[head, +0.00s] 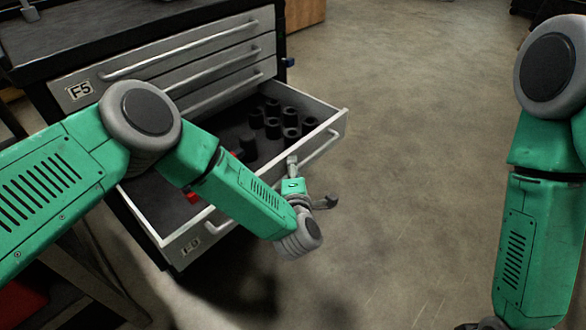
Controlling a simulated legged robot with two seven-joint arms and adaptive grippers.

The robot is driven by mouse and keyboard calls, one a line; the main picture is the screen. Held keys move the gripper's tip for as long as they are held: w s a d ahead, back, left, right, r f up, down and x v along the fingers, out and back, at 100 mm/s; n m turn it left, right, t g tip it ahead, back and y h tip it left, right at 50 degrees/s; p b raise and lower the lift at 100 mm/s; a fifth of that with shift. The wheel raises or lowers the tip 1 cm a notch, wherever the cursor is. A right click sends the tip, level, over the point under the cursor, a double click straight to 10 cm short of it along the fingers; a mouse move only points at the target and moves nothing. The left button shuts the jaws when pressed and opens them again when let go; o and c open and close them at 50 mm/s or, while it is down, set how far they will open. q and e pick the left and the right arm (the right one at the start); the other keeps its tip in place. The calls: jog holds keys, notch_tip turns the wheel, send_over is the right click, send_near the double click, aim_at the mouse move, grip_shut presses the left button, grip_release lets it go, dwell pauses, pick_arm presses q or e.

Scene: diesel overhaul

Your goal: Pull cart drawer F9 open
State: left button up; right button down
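The cart drawer (170,262) stands pulled out from the cart, its inside showing. The label on its front is partly readable and looks like F9. Its bar handle (322,147) runs along the front; the middle is hidden behind my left arm. My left gripper (311,182) is at the drawer front, beside the handle. One grey finger is up against the handle area and the other sticks out to the right, apart from it. The gripper looks open; I cannot tell whether it touches the handle.
Several black sockets (273,127) stand in the open drawer, with a red item (192,197) partly hidden by my arm. The drawer labelled F5 (79,91) and those just below it are shut. The concrete floor (420,120) to the right is clear.

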pick_arm(q)
jog(key=shift+r, duration=0.1)
jog(key=shift+s, duration=0.1)
jog(key=s+d+r, duration=0.1)
jog(key=s, duration=1)
jog(key=shift+s+d+r, duration=0.25)
jog(key=shift+f, duration=0.1)
jog(key=s+a+f+m+g+h+p, duration=0.1)
jog(key=s+a+f+m+g+h, duration=0.1)
jog(key=s+a+f+m+g, duration=0.55)
jog(key=s+a+f+m+g+h+p, duration=0.15)
jog(key=s+a+f+m+g, duration=0.25)
jog(key=s+a+m, duration=0.55)
jog(key=s+a+r+m+g+y, duration=0.1)
jog(key=s+a+m+g, duration=0.3)
jog(key=s+a, duration=0.4)
jog(key=shift+s+a+r+y, duration=0.3)
jog(key=shift+s+r, duration=0.45)
jog(key=shift+s, duration=0.3)
